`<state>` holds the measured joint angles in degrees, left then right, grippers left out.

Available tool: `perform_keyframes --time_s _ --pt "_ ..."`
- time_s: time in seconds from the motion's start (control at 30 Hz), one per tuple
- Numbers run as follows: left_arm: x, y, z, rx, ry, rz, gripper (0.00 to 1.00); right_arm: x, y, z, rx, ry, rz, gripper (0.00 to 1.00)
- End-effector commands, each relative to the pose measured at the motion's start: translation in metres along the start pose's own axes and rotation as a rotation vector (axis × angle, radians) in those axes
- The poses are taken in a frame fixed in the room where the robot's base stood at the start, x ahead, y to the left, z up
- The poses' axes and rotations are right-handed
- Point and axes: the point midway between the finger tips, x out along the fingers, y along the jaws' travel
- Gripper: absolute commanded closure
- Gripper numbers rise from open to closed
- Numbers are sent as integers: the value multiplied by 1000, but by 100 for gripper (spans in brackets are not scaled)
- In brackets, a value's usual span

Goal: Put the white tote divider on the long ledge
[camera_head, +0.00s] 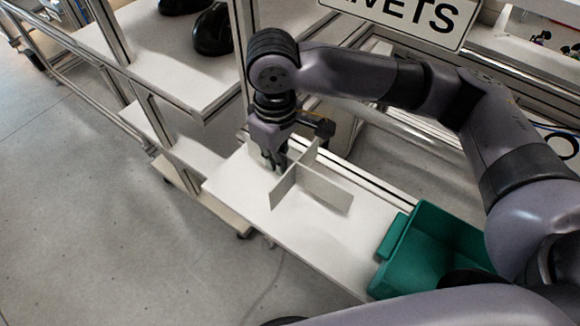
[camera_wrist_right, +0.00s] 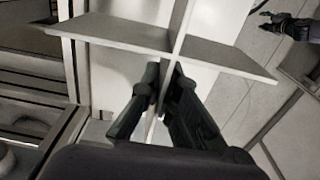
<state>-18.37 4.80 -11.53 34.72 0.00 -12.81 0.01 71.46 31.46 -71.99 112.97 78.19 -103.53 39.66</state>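The white tote divider (camera_head: 313,187) is a cross of thin upright panels, at the white long ledge (camera_head: 315,240), near its far-left end. I cannot tell whether its lower edges touch the ledge. My right gripper (camera_head: 277,160) points down at the divider's far-left panel. In the right wrist view, the gripper's dark fingers (camera_wrist_right: 165,85) close in on both sides of one panel of the divider (camera_wrist_right: 225,57), near the crossing. A dark shape at the top right (camera_wrist_right: 290,27) looks like my left gripper, too small to read.
A teal tote (camera_head: 435,255) stands at the right end of the ledge. A white shelf (camera_head: 160,60) with dark helmet shells (camera_head: 212,30) is at the upper left. A sign (camera_head: 410,15) hangs at the back. Bare floor (camera_head: 90,200) lies to the left.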

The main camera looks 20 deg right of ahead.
Motion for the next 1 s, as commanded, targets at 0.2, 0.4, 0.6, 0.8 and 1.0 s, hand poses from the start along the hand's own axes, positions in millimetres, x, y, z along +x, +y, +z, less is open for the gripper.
perform_keyframes --time_s 0.2,0.4,0.6,0.8,1.0 --pt "-3 -6 -45 -1 68 -7 60 18 0 0 0 0 0 100" --pt "-6 -3 -38 -2 56 -4 60 45 0 1 1 -2 0 100" --pt "-6 1 -19 -3 28 1 60 51 0 0 0 2 1 100" --pt "-7 1 -18 -4 26 1 60 53 0 0 -1 1 0 100" --pt "-6 0 -24 -4 34 0 60 53 0 0 -1 2 1 84"
